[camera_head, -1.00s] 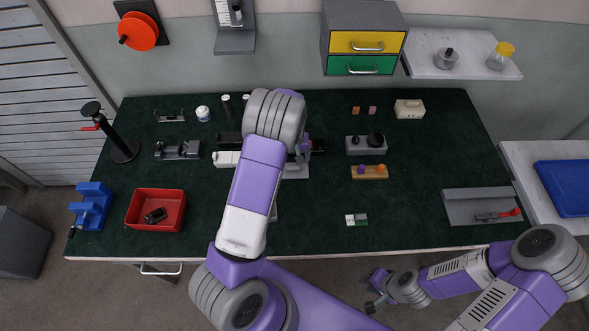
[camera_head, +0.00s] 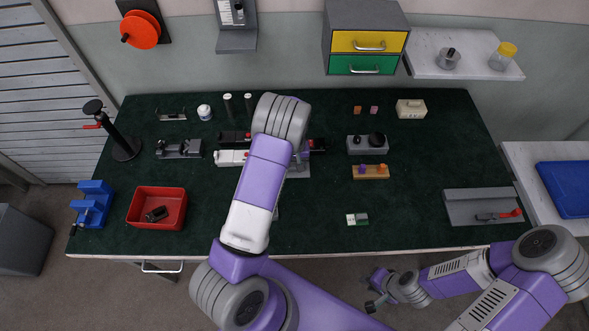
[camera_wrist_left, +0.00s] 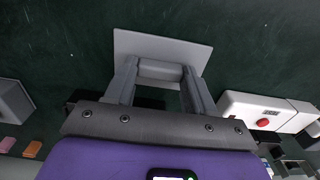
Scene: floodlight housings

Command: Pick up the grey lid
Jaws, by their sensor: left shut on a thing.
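The grey lid (camera_wrist_left: 150,47) is a flat pale grey plate with a rounded bar handle on it, seen in the left wrist view. My left gripper (camera_wrist_left: 160,75) has one finger at each end of that handle and is shut on it. In the head view my left arm hides the gripper and most of the lid; a grey edge of the lid (camera_head: 299,172) shows beside the arm. I cannot tell how far the lid is above the table. My right gripper (camera_head: 372,293) hangs in front of the table's front edge, small and dark, with no object visible in it.
A white device with a red button (camera_wrist_left: 262,122) lies close beside the lid. A red bin (camera_head: 134,217) and a blue stand (camera_head: 92,203) are at the left; a grey plate with a red-handled clamp (camera_head: 470,207) is at the right. The front middle of the green table is mostly clear.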

